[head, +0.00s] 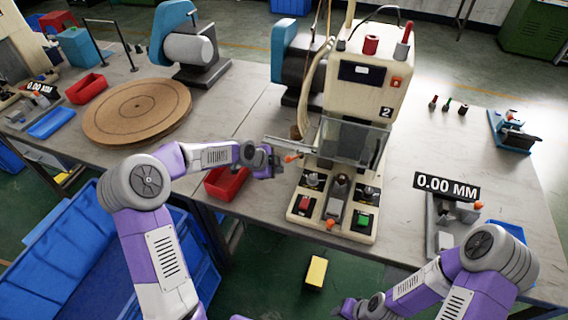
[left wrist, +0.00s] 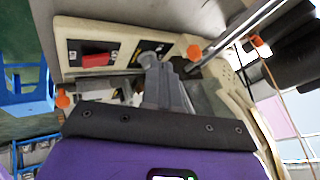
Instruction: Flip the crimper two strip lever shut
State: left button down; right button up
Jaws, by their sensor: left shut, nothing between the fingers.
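Crimper two (head: 365,95) is the cream press with a "2" label, standing in the middle of the table. A lever with an orange knob (head: 291,158) sticks out at its left side, at the end of a metal strip guide (head: 290,145). Another orange knob (head: 330,224) is at the front of its base. My left gripper (head: 276,165) is shut and empty just left of the press, close to the side knob; I cannot tell if they touch. In the left wrist view its fingers (left wrist: 162,85) point at the press base (left wrist: 120,30). My right gripper (head: 348,308) is low at the bottom edge, its jaws unclear.
A red bin (head: 226,183) lies under my left forearm. A clear guard (head: 352,142) covers the press front. A gauge fixture (head: 445,215) with a "0.00 MM" display stands to the right. A wooden turntable (head: 137,108) is at the left.

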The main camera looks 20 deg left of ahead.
pick_arm(q)
jog(key=w+f, duration=0.2)
jog(key=w, duration=0.3)
jog(key=shift+w+d+f, duration=0.35)
jog(key=shift+w+d, duration=0.05)
pick_arm(e)
jog(key=shift+f, duration=0.4)
pick_arm(q)
jog(key=shift+a, duration=0.15)
